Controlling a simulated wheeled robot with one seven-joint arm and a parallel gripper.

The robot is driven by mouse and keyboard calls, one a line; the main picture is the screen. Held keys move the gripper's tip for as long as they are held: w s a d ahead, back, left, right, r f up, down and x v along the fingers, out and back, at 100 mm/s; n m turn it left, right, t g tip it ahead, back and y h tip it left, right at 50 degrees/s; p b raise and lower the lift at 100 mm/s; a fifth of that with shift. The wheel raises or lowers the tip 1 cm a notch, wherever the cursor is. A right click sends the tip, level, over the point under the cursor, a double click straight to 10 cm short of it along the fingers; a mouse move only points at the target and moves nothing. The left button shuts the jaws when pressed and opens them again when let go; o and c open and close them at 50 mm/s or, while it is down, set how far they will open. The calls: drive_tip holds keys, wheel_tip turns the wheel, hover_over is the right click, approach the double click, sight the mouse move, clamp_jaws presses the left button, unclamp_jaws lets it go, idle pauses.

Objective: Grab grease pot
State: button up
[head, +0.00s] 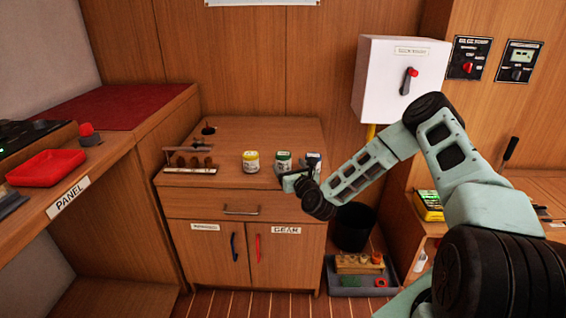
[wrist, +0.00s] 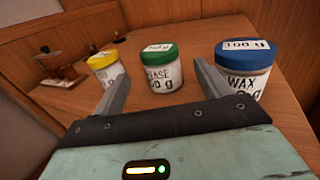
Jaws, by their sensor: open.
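The grease pot (wrist: 160,72) is a white jar with a green lid and a label on which "ASE 50 g" can be read. It stands upright on the wooden cabinet top and also shows in the head view (head: 283,161). My gripper (wrist: 160,82) is open. In the wrist view its two fingers point toward the pot, one on each side, and I cannot tell whether the pot is between them. In the head view my gripper (head: 300,176) is at the cabinet's front right, close to the pot. Nothing is held.
A yellow-lidded jar (wrist: 108,68) stands left of the pot. A blue-lidded wax jar (wrist: 243,68) stands close on the right. A wooden rack (head: 190,163) sits at the cabinet's left. A white wall box (head: 385,85) hangs behind my arm.

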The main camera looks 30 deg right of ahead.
sight(281, 154)
drive_tip(key=w, duration=0.3)
drive_tip(key=shift+d, duration=0.25)
drive_tip(key=shift+w+d+r, duration=0.1)
drive_tip(key=shift+w+d, duration=0.1)
drive_tip(key=shift+w, duration=0.65)
drive_tip(key=shift+w+d+r, duration=0.1)
drive_tip(key=shift+w+d, duration=0.05)
drive_tip(key=shift+w, duration=0.7)
drive_tip(key=shift+w+d+r, duration=0.1)
drive_tip(key=shift+w+d, duration=0.1)
drive_tip(key=shift+w, duration=0.65)
drive_tip(key=c, duration=1.2)
